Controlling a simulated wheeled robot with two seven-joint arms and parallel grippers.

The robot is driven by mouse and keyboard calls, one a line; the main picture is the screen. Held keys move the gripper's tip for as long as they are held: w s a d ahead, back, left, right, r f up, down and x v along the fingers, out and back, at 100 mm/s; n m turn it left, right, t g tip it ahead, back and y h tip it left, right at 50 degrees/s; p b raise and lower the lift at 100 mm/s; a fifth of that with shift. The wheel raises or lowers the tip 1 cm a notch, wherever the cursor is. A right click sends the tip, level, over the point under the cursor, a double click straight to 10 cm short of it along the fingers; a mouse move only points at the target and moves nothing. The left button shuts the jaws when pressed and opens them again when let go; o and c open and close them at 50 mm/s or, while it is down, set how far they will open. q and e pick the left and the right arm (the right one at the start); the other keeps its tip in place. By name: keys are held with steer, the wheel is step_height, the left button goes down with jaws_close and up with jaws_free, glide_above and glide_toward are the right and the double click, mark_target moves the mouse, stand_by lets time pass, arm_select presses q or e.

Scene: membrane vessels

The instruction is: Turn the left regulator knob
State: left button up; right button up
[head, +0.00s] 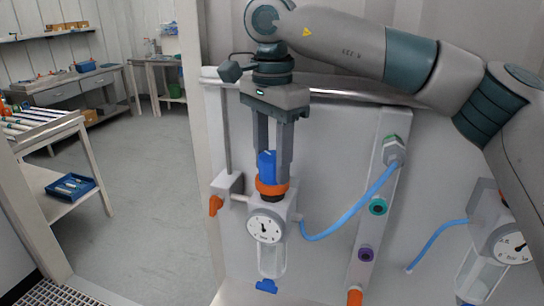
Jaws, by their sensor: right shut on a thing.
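The left regulator hangs on a light grey panel, with a round white gauge (265,227), a clear bowl (271,262) below it and a blue piece at the bottom. Its blue knob (266,163) stands on top, above an orange ring (271,187). My right gripper (272,168) points straight down from above, its two fingers shut on the blue knob. The fingers hide part of the knob's sides. My left gripper is not in view.
A second regulator with a gauge (513,246) is at the right edge, partly behind my right arm. A blue hose (352,219) runs from the left regulator to a fitting strip (376,215). An orange valve handle (215,205) sits at left. A rail (345,95) crosses behind the gripper.

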steer(key=n, duration=0.2)
steer(key=shift+n, duration=0.4)
steer(key=n, duration=0.2)
steer(key=shift+n+p, duration=0.35)
steer(key=shift+n, duration=0.05)
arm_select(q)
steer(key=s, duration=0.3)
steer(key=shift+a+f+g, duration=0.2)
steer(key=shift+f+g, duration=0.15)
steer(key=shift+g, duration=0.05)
arm_select(e)
steer(key=shift+n, duration=0.5)
steer(key=o, duration=1.1)
steer(key=shift+c, duration=0.2)
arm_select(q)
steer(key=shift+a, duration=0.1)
arm_select(e)
steer(key=shift+r, duration=0.1)
